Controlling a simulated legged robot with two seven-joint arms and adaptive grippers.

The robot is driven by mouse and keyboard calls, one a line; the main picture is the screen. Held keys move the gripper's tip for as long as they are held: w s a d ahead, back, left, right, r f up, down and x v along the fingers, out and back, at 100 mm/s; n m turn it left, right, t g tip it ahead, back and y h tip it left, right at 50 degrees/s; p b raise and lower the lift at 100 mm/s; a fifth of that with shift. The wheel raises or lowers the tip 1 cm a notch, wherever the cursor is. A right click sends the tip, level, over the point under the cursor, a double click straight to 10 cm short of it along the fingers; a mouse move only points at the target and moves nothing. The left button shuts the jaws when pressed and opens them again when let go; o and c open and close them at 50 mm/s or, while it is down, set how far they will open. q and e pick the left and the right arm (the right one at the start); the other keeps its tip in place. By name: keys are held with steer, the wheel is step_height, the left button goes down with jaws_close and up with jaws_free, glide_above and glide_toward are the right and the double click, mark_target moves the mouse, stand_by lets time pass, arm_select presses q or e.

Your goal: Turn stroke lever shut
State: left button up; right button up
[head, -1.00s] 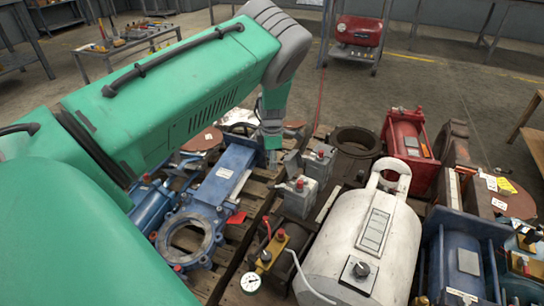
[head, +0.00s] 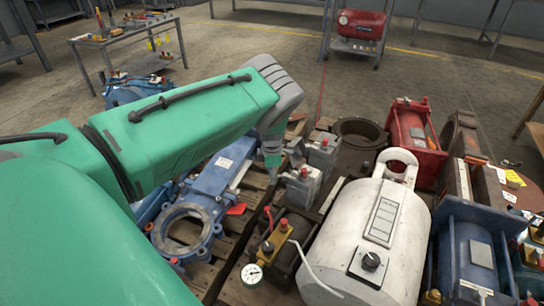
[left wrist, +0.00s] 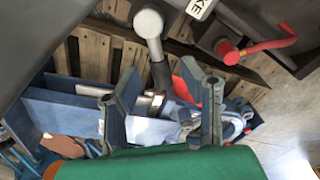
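My left gripper (head: 272,158) hangs over the pallet beside the grey boxes, with its fingers small and partly hidden in the head view. In the left wrist view its two fingers (left wrist: 160,72) are apart. A lever with a rounded grey end and dark shaft (left wrist: 149,24) shows between and beyond the fingertips; contact cannot be told. A partly cut-off label (left wrist: 200,8) ending in "KE" lies near it. A separate red-handled lever (left wrist: 265,46) is at upper right. Which one is the stroke lever is not fully readable. My right gripper is not in view.
A blue flanged housing (head: 187,232) and red tag (head: 236,209) lie left of the gripper. Grey boxes with red knobs (head: 302,188) stand close to its right. A white tank (head: 372,235), a gauge (head: 252,274) and a red machine (head: 414,135) crowd the pallet.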

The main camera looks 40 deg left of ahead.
arm_select(q)
steer(key=shift+d+r, duration=0.1)
steer(key=shift+d, duration=0.1)
jaws_close()
steer(key=shift+w+a+m, duration=0.1)
steer(key=shift+a+m, duration=0.05)
steer(key=shift+m, duration=0.15)
steer(key=shift+w+a+m, duration=0.25)
steer(key=shift+w+m, duration=0.05)
steer(key=shift+m, duration=0.55)
steer(key=shift+w+a+m, duration=0.2)
steer(key=shift+w+m, duration=0.05)
steer(key=shift+m, duration=0.65)
steer(key=shift+w+a+m, duration=0.25)
steer(key=shift+w+m, duration=0.05)
steer(key=shift+m, duration=0.55)
jaws_free()
